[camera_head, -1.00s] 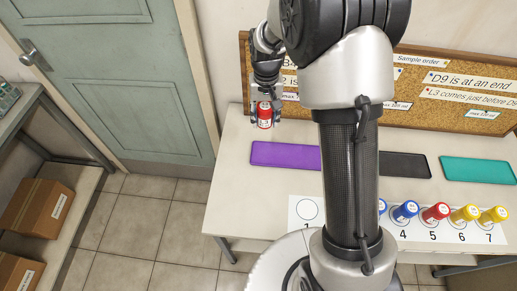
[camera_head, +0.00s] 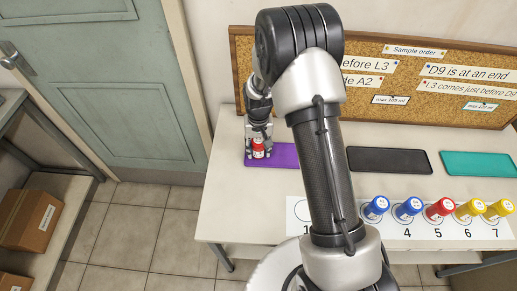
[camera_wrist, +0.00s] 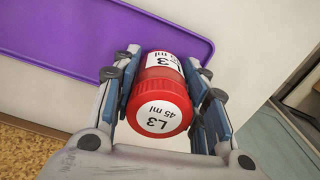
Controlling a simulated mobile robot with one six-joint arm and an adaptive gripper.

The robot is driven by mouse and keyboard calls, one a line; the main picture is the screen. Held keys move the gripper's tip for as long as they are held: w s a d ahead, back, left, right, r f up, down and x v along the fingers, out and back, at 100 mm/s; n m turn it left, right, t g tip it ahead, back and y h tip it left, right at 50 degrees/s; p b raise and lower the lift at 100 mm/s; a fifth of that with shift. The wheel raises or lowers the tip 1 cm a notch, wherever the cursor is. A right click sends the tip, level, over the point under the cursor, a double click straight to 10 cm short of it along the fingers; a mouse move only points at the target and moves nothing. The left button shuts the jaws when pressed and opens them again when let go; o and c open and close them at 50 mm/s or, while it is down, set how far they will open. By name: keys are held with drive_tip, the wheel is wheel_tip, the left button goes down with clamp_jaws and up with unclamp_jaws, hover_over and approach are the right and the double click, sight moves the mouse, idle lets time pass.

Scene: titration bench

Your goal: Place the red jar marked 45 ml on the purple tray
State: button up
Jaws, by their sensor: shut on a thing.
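The red jar (camera_head: 258,150) has a white label and sits between the fingers of my gripper (camera_head: 258,146). In the wrist view the jar (camera_wrist: 163,88) shows "L3" and "45 ml" on its lid and side. My gripper (camera_wrist: 163,95) is shut on it, with blue finger pads on both sides. The purple tray (camera_head: 286,155) lies at the left of the table, and the jar is over its left part in the head view. In the wrist view the tray (camera_wrist: 70,50) is behind the jar. I cannot tell whether the jar touches the tray.
A black tray (camera_head: 390,160) and a teal tray (camera_head: 480,163) lie to the right. Blue, red and yellow jars stand on a numbered white strip (camera_head: 470,232) along the front. A cork board (camera_head: 370,100) stands behind. My arm hides part of the table.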

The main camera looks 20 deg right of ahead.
drive_tip(key=shift+f, duration=0.15)
drive_tip(key=o, duration=1.1)
drive_tip(key=shift+c, duration=0.2)
